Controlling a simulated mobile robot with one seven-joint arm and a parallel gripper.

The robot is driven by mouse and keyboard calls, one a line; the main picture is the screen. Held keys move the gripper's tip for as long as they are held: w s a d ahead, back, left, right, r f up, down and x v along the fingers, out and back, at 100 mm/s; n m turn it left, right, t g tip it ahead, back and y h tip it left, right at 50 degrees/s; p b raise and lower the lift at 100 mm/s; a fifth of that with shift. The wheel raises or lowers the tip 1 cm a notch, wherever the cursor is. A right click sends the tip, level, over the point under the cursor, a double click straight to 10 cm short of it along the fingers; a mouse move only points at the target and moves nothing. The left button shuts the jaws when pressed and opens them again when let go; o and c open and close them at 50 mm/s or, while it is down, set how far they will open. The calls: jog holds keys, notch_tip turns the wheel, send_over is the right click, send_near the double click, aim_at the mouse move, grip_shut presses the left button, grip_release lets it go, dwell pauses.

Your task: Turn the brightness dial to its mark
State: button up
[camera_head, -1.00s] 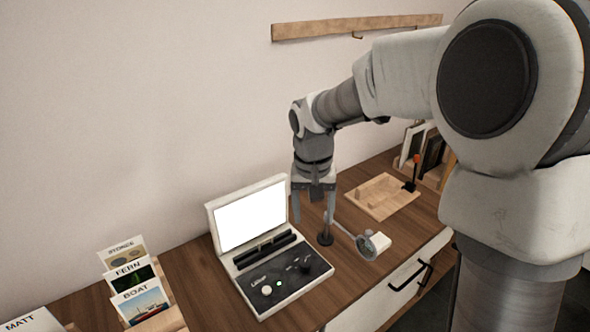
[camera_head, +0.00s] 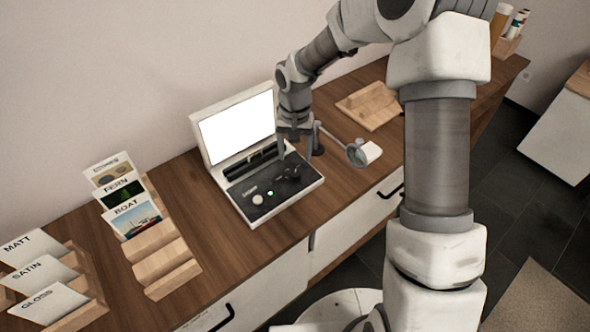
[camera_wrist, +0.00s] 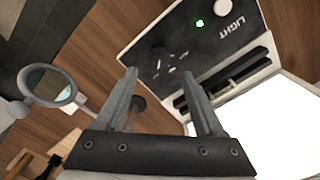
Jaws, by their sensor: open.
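A light box with a lit white screen (camera_head: 238,128) and a black control panel (camera_head: 272,204) stands on the wooden cabinet top. A dark dial (camera_head: 294,172) sits on the panel's right part; it also shows in the wrist view (camera_wrist: 160,56), just beyond my fingertips. Its mark is too small to make out. A white knob (camera_head: 257,199) and a green lamp (camera_head: 270,193) are on the panel's left part, near the word LIGHT (camera_wrist: 238,30). My gripper (camera_head: 295,154) is open and empty, above the panel's back right, pointing down. In the wrist view its fingers (camera_wrist: 160,78) are apart.
A magnifier (camera_head: 357,153) on a jointed arm stands close right of the box. A wooden tray (camera_head: 370,106) lies behind it. Card racks (camera_head: 165,265) stand to the left. Bare cabinet top lies between the racks and the box.

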aim_at(295, 173)
notch_tip(295, 173, down, 7)
jog(key=shift+f, duration=0.1)
dwell(0.3)
grip_shut()
